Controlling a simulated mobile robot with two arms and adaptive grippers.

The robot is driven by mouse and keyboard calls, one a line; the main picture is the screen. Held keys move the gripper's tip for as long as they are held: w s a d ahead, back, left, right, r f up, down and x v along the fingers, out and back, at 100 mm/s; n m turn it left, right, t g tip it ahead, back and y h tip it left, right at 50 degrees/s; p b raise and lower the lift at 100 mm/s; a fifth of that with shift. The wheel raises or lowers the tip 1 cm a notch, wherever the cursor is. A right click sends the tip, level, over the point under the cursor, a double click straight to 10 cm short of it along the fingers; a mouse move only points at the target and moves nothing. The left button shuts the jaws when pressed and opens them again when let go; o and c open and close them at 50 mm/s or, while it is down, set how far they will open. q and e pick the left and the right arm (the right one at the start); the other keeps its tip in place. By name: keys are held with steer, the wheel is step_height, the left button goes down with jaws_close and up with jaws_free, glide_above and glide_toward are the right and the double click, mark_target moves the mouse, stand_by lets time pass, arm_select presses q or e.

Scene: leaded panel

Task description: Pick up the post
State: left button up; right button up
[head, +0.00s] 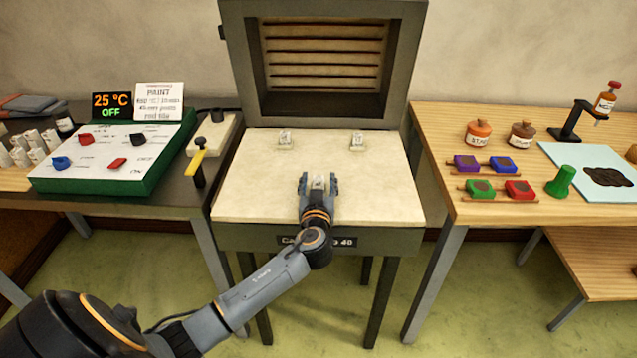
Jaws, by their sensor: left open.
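Small pale posts stand on the cream shelf (250,190) in front of the open kiln (232,60). One post (285,138) is at the back left and another post (357,139) is at the back right. A third small pale piece (319,181), which looks like a post, shows between the fingers of my left gripper (319,184). The gripper is open over the front middle of the shelf, one finger on either side of that piece. I cannot tell whether the fingers touch it. Its lower part is hidden by the gripper. My right gripper is out of view.
The shelf's back middle is clear.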

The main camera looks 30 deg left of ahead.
arm_select(q)
jaws_close()
stand_by(0.3)
